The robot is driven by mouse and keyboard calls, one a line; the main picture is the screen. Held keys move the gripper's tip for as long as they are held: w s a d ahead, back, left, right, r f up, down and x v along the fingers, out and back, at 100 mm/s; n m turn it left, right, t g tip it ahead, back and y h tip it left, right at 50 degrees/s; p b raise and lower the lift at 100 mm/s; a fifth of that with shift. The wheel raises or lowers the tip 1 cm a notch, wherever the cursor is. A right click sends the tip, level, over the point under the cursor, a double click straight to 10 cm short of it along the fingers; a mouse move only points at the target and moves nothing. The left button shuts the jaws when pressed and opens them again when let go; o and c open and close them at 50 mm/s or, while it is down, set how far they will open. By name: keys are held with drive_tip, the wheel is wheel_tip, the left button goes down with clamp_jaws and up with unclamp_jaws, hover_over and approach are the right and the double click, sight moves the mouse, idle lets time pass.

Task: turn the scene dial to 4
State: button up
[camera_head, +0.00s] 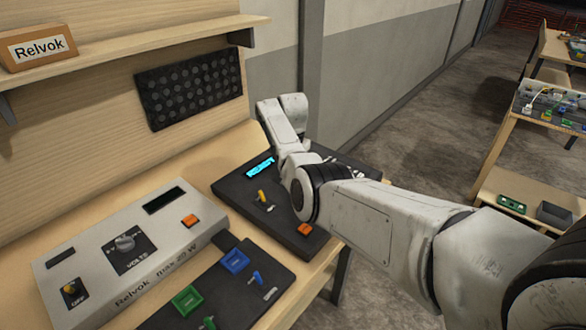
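The dark console (232,186) lies on the wooden bench, partly covered by my arm. It has a lit cyan display (260,167), a small yellow lever (262,197) and an orange button (304,230). No dial marked as the scene dial shows; part of the console's top is hidden behind my arm. My arm reaches in from the right over the console, and its bent wrist links stand above the far side. My gripper's fingers do not show, so I cannot tell what they touch.
A grey power supply (77,285) with a VOLTS knob (124,242) stands front left. A dark panel (215,296) with blue and green buttons lies beside it. A shelf (150,40) holds a Relvok box (38,48). Clear floor lies right; another table (556,128) stands beyond.

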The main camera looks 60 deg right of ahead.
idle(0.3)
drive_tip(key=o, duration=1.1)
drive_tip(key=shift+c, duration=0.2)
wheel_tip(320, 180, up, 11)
drive_tip(key=b, duration=0.1)
drive_tip(key=shift+b, duration=0.35)
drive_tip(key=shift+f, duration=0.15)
